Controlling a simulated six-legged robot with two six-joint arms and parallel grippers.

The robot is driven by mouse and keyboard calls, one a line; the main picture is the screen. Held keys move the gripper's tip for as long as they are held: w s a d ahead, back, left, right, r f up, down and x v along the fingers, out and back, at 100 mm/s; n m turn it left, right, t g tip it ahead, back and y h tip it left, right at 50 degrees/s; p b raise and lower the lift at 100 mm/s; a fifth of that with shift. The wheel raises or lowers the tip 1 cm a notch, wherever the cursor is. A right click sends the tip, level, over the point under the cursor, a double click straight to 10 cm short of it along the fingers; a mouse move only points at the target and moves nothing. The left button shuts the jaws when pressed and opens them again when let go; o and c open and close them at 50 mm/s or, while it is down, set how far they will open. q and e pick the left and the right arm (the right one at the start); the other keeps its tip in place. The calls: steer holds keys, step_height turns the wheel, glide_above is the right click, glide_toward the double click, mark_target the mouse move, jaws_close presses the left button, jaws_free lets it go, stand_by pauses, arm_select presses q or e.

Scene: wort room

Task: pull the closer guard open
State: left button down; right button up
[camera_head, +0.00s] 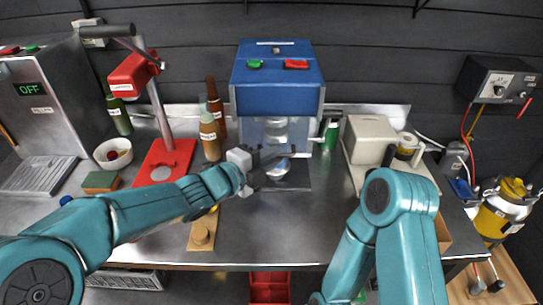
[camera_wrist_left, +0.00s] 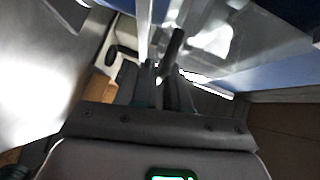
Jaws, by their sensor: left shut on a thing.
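The closer (camera_head: 277,85) is a blue box-shaped machine on the steel bench, with a green and a red button on top. Its clear guard (camera_head: 252,132) hangs below the blue housing, and a pale rounded part shows behind it. The guard also shows as a see-through panel in the left wrist view (camera_wrist_left: 228,42). My left gripper (camera_head: 272,158) is in front of the guard's lower part. In the left wrist view its fingers (camera_wrist_left: 165,88) are shut on a dark bar, the guard handle (camera_wrist_left: 174,46). My right gripper is out of view; only its arm shows.
A red capper (camera_head: 165,155) and several brown bottles (camera_head: 209,135) stand left of the closer. A green bottle (camera_head: 331,135) stands close on its right, and a beige box (camera_head: 370,138) further right. Bare bench (camera_head: 285,225) lies in front.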

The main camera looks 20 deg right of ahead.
arm_select(q)
step_height(320, 180, up, 11)
steer(key=p, duration=0.6)
steer(key=shift+f, duration=0.1)
steer(key=c, duration=1.2)
jaws_free()
steer(key=shift+c, duration=0.2)
steer(key=shift+o, duration=0.2)
steer(key=shift+s+a, duration=0.1)
steer(key=shift+a, duration=0.05)
steer(key=b+v, duration=0.2)
steer(key=v, duration=1.4)
steer(key=shift+s, duration=0.15)
steer(key=shift+a, duration=0.15)
